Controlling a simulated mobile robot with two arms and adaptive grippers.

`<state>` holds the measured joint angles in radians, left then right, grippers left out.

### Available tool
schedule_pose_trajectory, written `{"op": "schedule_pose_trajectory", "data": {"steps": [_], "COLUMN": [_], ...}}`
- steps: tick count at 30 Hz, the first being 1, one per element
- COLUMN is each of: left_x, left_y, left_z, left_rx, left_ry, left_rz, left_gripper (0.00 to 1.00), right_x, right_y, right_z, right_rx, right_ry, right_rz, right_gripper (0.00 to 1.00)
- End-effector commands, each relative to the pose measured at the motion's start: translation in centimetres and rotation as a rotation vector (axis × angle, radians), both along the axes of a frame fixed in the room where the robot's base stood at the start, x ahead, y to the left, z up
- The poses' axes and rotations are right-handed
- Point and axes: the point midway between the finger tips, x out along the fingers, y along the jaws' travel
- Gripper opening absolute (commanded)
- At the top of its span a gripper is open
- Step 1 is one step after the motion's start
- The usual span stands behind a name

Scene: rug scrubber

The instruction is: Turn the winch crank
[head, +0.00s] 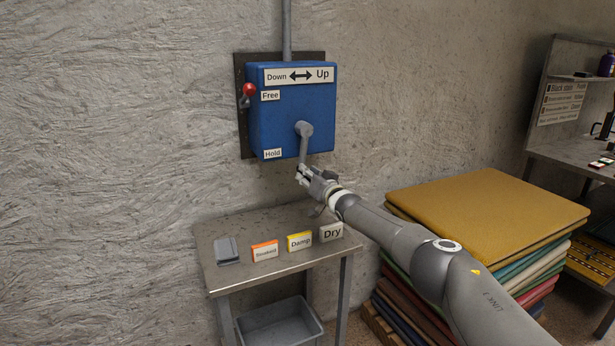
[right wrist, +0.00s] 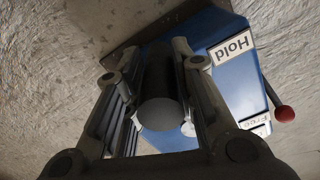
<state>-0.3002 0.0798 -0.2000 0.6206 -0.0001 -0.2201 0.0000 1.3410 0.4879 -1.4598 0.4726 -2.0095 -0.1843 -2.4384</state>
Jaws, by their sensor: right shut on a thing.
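The blue winch box (head: 290,110) is mounted on a dark plate on the wall. Its grey crank (head: 304,146) hangs down from a round hub on the box front. My right gripper (head: 303,173) is at the crank's lower end, shut on its handle. In the right wrist view the dark cylindrical crank handle (right wrist: 160,95) sits between the two fingers of my right gripper (right wrist: 160,80). A red-knobbed lever (head: 249,90) is at the box's left side, near the "Free" label; its knob also shows in the right wrist view (right wrist: 284,113). My left gripper is not in view.
A metal table (head: 225,250) below the box holds a grey object (head: 228,250) and "Soaked", "Damp" and "Dry" signs. A grey bin (head: 278,324) is under it. Stacked rugs (head: 490,215) stand at the right, with a shelf unit behind. A pipe rises above the box.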

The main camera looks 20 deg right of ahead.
Motion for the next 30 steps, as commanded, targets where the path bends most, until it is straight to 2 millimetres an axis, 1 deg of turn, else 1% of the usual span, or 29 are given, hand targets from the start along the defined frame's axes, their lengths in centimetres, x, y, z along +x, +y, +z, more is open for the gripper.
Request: {"op": "schedule_pose_trajectory", "data": {"steps": [1, 8, 9, 12, 14, 30], "left_x": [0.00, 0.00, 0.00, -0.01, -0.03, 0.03], "left_y": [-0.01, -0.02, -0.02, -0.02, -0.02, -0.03], "left_z": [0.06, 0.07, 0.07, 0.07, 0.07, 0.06], "left_rx": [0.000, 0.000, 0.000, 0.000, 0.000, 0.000], "left_ry": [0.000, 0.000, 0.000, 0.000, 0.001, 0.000], "left_rz": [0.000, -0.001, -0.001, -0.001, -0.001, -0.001], "left_gripper": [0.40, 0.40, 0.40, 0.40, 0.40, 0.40], "right_x": [-0.06, -0.06, -0.06, -0.06, -0.06, -0.01], "right_y": [-1.47, -1.47, -1.47, -1.47, -1.47, -0.95], "right_z": [1.15, 1.17, 1.17, 1.17, 1.17, 1.05], "right_rx": [0.019, 0.020, 0.020, 0.020, 0.020, 0.012], "right_ry": [-0.016, -0.016, -0.016, -0.017, -0.017, -0.016], "right_rz": [-0.023, -0.023, -0.023, -0.022, -0.022, -0.014], "right_gripper": [0.00, 0.00, 0.28, 0.41, 0.48, 0.48]}}
